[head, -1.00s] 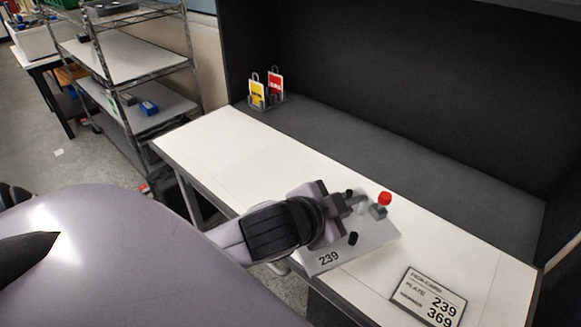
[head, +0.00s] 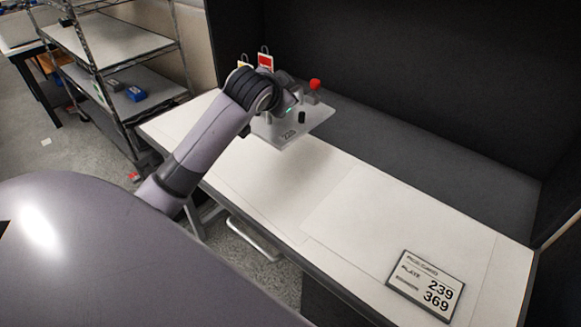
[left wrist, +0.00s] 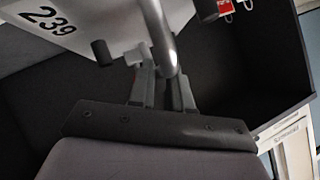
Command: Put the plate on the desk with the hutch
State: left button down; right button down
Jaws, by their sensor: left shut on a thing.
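The plate (head: 308,126) is a light grey slab marked 239, with a red knob and black pegs on top. It is in the air above the back left of the desk with the hutch (head: 345,185), with a soft shadow on the white top below. My left gripper (head: 294,101) is shut on the plate's fixture and partly hides it in the head view. In the left wrist view the fingers (left wrist: 160,88) close on a metal handle (left wrist: 162,40) of the plate (left wrist: 95,22). My right gripper is not in view.
A card reading plate 239 and 369 (head: 411,285) lies at the desk's front right. A holder with a red card (head: 265,62) and a yellow card stands behind my gripper. Black hutch walls (head: 420,90) enclose the back. The white middle is clear. A wire shelf (head: 110,45) stands left.

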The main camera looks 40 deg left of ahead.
pick_arm(q)
notch_tip(320, 180, down, 18)
jog(key=shift+r+b, duration=0.15)
jog(key=shift+b, duration=0.65)
jog(key=c, duration=1.3)
grip_release()
jog(key=shift+s+f, duration=0.1)
jog(key=shift+f, duration=0.2)
jog(key=shift+o, duration=1.2)
jog(key=shift+r, duration=0.1)
jog(key=shift+s+d, duration=0.1)
jog(key=p+v, duration=0.1)
jog(key=v, duration=1)
jog(key=shift+s+r, duration=0.25)
jog(key=shift+s, duration=0.05)
jog(key=shift+d, duration=0.1)
